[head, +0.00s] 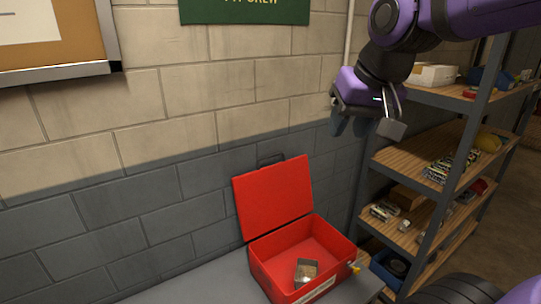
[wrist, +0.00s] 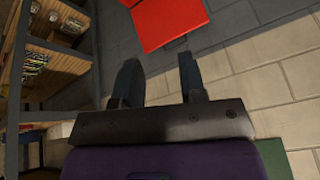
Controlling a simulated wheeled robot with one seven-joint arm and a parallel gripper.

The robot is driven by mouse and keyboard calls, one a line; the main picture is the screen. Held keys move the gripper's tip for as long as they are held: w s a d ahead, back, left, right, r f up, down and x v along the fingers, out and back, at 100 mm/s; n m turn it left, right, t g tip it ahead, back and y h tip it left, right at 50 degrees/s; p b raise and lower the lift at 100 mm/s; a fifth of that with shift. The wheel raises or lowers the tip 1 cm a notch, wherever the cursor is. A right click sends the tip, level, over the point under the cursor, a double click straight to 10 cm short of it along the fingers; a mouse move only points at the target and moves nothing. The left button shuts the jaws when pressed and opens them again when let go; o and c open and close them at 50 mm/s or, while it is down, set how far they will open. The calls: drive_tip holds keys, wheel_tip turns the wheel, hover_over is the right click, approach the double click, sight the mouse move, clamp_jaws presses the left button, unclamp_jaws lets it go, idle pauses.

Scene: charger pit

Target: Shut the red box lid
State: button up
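The red box (head: 262,268) stands on a grey surface against the wall, with a small metal item (head: 306,271) inside. Its red lid (head: 273,197) is raised and leans back toward the wall, with a dark handle at its top edge. My gripper (head: 364,127) is in the air, above and to the right of the lid, apart from it. In the wrist view my gripper's two fingers (wrist: 158,78) are spread with nothing between them. The red lid (wrist: 170,20) shows beyond the fingertips at the top of that view.
A metal shelf unit with wooden boards (head: 420,165) stands right of the box, holding small boxes and batteries. A grey block wall (head: 130,215) is behind the box. The grey bench top (head: 205,281) left of the box is clear. A green sign (head: 245,8) hangs above.

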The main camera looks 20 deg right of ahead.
drive_tip(key=w+m, duration=0.3)
drive_tip(key=w, duration=0.6)
drive_tip(key=m+g, duration=0.2)
drive_tip(key=m, duration=0.8)
hover_over(272, 157)
drive_tip(key=s, duration=0.3)
wheel_tip(272, 157, down, 14)
drive_tip(key=x, duration=1.1)
drive_tip(key=shift+w+d+f, duration=0.1)
drive_tip(key=shift+d+f, duration=0.05)
drive_tip(key=shift+f, duration=0.05)
drive_tip(key=shift+c, duration=0.5)
clamp_jaws()
